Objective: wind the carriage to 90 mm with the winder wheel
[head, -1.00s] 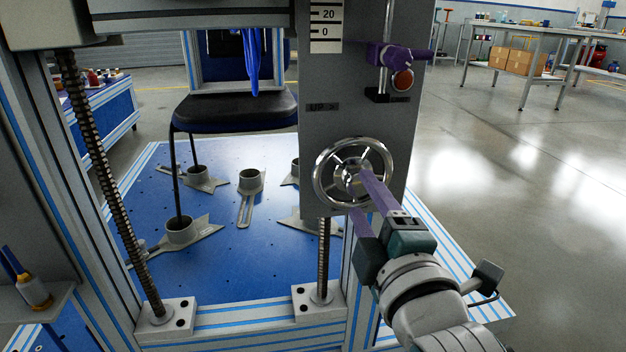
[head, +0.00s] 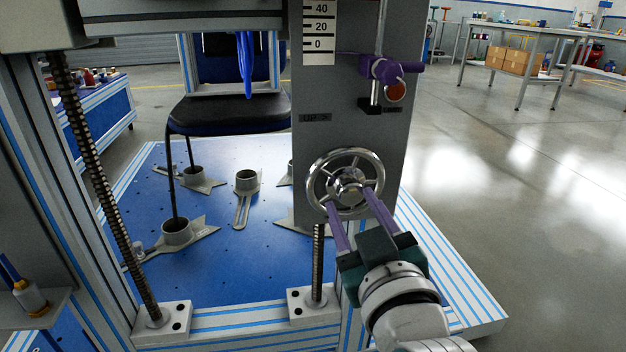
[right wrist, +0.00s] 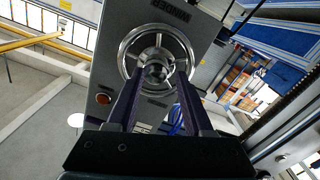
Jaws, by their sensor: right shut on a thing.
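The chrome winder wheel (head: 346,181) is mounted on the grey panel (head: 340,90) of the test frame. It also shows in the right wrist view (right wrist: 156,68). My right gripper (head: 352,203) has its purple fingers at the wheel's lower part, near the hub. It is shut on the wheel, with one finger on each side in the right wrist view (right wrist: 157,82). A white scale (head: 319,32) above the wheel shows 0, 20 and 40. Its upper part and any pointer are out of view. My left gripper is not in view.
A purple clamp lever (head: 383,69) and a red knob (head: 396,92) sit above the wheel. Threaded screws (head: 102,190) stand at the frame. A black chair (head: 230,112) stands behind on the blue base plate (head: 225,265). The floor to the right is clear.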

